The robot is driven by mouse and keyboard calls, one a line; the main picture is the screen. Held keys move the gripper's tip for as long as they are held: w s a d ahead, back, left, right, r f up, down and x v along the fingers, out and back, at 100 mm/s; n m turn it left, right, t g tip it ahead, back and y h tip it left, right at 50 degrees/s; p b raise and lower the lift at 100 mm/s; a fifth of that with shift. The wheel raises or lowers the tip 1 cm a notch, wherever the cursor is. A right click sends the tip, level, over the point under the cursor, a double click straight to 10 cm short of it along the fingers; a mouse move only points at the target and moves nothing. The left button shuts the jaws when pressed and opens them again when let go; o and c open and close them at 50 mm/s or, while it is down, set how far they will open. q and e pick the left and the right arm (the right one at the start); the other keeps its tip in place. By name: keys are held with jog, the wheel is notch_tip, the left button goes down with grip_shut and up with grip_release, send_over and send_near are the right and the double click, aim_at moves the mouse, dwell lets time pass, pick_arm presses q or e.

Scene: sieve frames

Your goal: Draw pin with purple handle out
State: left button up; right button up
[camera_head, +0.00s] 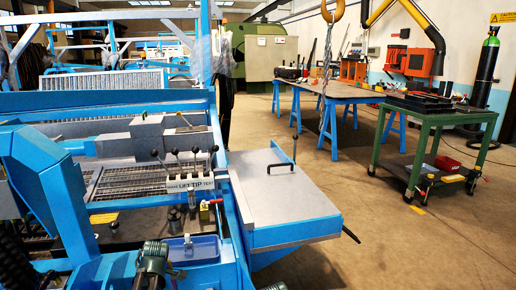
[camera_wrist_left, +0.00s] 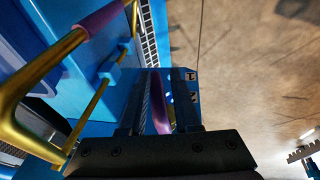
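In the left wrist view a brass-coloured bent rod with a purple handle sleeve (camera_wrist_left: 101,19) crosses the upper left, beside a blue frame. A second purple piece (camera_wrist_left: 161,105) shows between the fingers of my left gripper (camera_wrist_left: 160,82); I cannot tell whether it is another pin's handle. The fingers stand apart, with dark gaps on both sides of this piece, and do not appear closed on it. The head view shows no pin that I can make out clearly, and my right gripper is not in view there.
The head view shows a blue machine with a lever panel (camera_head: 188,178) and a grey-topped side table (camera_head: 285,205). A green cart (camera_head: 432,118) and a long blue-legged workbench (camera_head: 335,91) stand farther back right. The concrete floor (camera_head: 415,245) at front right is clear.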

pick_arm(q)
jog(key=shift+a+r, duration=0.1)
jog(key=shift+r, duration=0.05)
jog(key=p+v, duration=1.3)
jog(key=v, duration=0.1)
jog(key=s+d+r+m+h+p, duration=0.1)
jog(key=s+d+r+m+p, duration=0.6)
jog(key=d+r+m+p, duration=0.4)
jog(key=s+d+r+m+g+h+p, duration=0.1)
jog(key=s+d+r+m+p, duration=0.7)
jog(key=d+r+m+p, duration=0.2)
jog(key=d+m+p, duration=0.2)
jog(key=d+m, duration=0.1)
jog(key=shift+s+r, duration=0.2)
jog(key=shift+r, duration=0.15)
jog(key=shift+o, duration=0.3)
